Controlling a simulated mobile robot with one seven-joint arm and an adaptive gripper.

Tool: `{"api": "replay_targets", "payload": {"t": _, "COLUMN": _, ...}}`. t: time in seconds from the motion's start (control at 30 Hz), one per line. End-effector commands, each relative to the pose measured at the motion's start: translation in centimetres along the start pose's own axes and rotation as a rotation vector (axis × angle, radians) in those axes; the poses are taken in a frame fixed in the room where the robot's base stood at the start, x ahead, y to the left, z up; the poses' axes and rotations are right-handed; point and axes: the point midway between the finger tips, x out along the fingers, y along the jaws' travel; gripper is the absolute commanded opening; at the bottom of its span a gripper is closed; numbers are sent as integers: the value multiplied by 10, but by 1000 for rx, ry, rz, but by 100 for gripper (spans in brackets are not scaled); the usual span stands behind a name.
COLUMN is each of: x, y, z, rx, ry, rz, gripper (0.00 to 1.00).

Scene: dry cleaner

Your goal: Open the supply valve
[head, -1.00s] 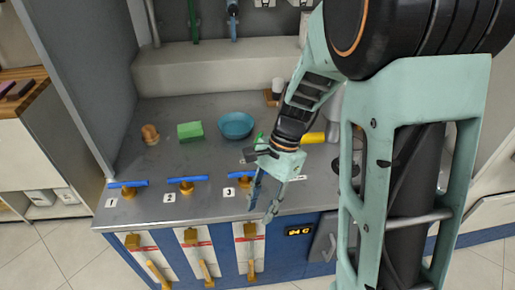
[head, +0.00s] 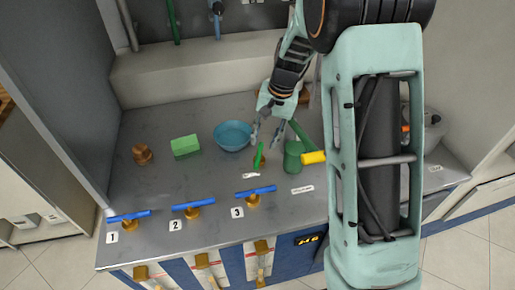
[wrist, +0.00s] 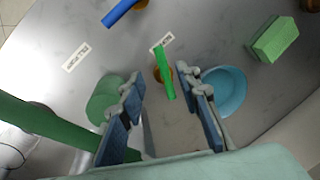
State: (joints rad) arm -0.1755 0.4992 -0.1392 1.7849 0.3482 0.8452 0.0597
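A small valve with a green lever handle (head: 259,158) and a brass body stands on the grey counter, with a white label (head: 251,175) too small to read in front of it. In the wrist view, the green handle (wrist: 164,72) lies roughly lengthwise between my fingers, a little beyond the fingertips. My gripper (head: 267,141) is open and empty, pointing down just behind the green handle. In the wrist view, my gripper (wrist: 165,94) has its two fingers on either side of the handle's near end. I cannot tell whether they touch it.
Blue-handled valves numbered 1 (head: 129,216), 2 (head: 192,206) and 3 (head: 255,193) line the front edge. A blue bowl (head: 233,136) is close on the left, a green vessel (head: 293,160) close on the right. A green block (head: 185,146) lies farther left.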

Motion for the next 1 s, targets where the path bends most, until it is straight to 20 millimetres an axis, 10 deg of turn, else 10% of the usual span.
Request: {"api": "replay_targets", "payload": {"t": 1.0, "x": 107, "y": 0, "z": -5, "rx": -15, "ry": 8, "rz": 1, "gripper": 31}}
